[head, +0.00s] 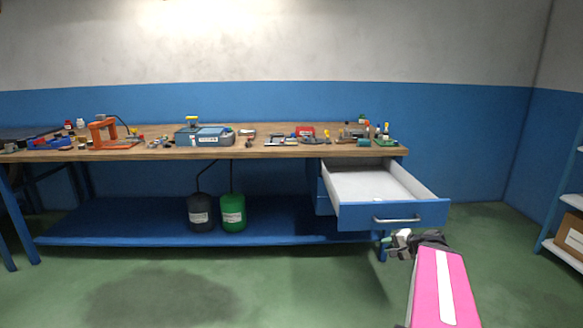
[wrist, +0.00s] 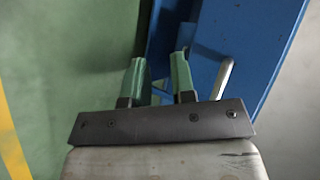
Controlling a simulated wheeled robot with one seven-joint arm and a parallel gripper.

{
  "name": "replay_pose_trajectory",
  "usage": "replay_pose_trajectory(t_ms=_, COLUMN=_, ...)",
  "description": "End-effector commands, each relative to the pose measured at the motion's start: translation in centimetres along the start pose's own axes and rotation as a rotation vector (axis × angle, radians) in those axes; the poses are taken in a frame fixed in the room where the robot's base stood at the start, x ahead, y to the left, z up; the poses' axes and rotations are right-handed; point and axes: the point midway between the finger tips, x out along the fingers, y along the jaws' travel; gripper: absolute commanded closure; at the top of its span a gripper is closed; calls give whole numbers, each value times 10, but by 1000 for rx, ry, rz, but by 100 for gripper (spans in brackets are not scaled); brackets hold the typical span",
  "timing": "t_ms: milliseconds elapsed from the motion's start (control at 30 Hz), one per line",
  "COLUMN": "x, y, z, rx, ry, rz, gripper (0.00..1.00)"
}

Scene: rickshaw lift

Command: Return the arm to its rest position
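My arm reaches in from the lower right of the head view, with its pink and white link in front. My gripper (head: 384,241) is just below the front of the open drawer, left of its middle. In the wrist view the two green fingers of my gripper (wrist: 159,60) stand apart with nothing between them. The drawer (head: 425,214) is blue with a pale inside and is pulled out from under the bench. Its metal handle (head: 396,219) is to the right of the fingers in the wrist view (wrist: 223,78), and the fingers are not around it.
A long wooden workbench (head: 275,151) carries many tools and parts. A black container (head: 201,214) and a green container (head: 232,213) stand on its blue lower shelf (head: 120,222). Shelving with a cardboard box (head: 571,235) is at the far right. The floor around my arm is open.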

Motion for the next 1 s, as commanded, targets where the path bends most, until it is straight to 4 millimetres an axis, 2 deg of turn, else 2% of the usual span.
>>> replay_pose_trajectory(t_ms=33, x=16, y=2, z=16, rx=-37, ry=-43, rz=56, gripper=76)
replay_pose_trajectory(t_ms=200, x=53, y=18, z=61, rx=-169, ry=-162, rz=251, gripper=76)
replay_pose_trajectory(t_ms=400, x=84, y=36, z=108, rx=-341, ry=-285, rz=477, gripper=76)
replay_pose_trajectory(t_ms=600, x=102, y=52, z=147, rx=-529, ry=-383, rz=698, gripper=76)
replay_pose_trajectory(t_ms=800, x=110, y=61, z=171, rx=-694, ry=-440, rz=876, gripper=76)
replay_pose_trajectory(t_ms=1000, x=112, y=63, z=179, rx=-769, ry=-457, rz=955, gripper=76)
